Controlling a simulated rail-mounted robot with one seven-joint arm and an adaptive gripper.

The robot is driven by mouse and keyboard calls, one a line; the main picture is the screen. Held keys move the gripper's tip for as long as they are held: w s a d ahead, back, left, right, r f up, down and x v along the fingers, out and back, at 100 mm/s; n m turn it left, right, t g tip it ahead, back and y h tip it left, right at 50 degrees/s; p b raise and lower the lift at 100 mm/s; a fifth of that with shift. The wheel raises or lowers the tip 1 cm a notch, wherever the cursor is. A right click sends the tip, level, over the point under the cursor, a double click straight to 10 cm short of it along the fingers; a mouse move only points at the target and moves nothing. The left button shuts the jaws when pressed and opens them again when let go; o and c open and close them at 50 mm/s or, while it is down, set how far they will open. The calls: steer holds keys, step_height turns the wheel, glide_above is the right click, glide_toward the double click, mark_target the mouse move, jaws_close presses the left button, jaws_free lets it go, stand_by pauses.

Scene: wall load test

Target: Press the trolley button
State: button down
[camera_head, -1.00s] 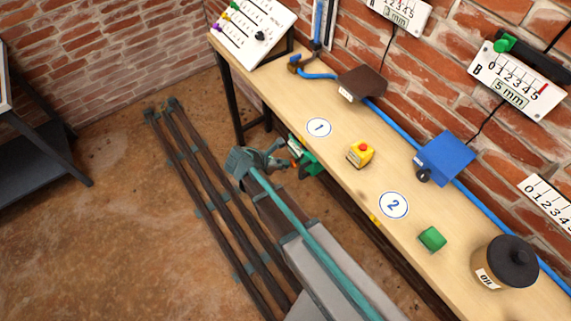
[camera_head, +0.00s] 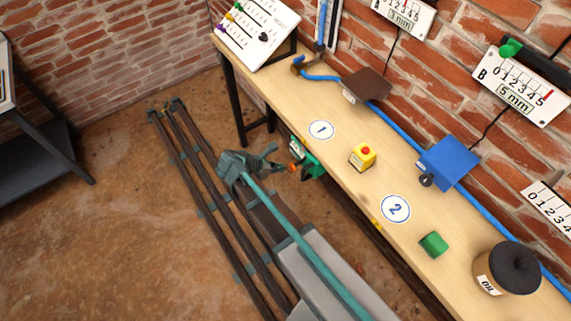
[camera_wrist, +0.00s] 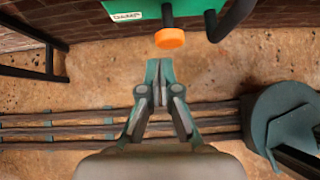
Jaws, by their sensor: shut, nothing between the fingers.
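A yellow box with a red button on top (camera_head: 362,156) stands on the bench between the round marks 1 and 2. A green unit (camera_head: 312,166) sits under the bench's front edge. Its orange button (camera_wrist: 169,38) faces my gripper in the wrist view, where part of a label reads "DAMP". I cannot tell which button is the trolley's. My gripper (camera_wrist: 159,68) is shut and empty, its fingertips just short of the orange button with a gap between. In the head view my gripper (camera_head: 278,159) is left of the green unit, below the bench top.
The wooden bench (camera_head: 285,98) holds a green block (camera_head: 433,244) and an oil pot (camera_head: 507,268). A brown block (camera_head: 366,86) and a blue block (camera_head: 448,162) sit along a blue pipe by the wall. Dark floor rails (camera_head: 205,195) run left of the bench.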

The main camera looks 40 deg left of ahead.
steer(key=b+v, duration=0.1)
steer(key=v, duration=0.7)
steer(key=shift+s+b, duration=0.2)
steer(key=shift+b, duration=0.2)
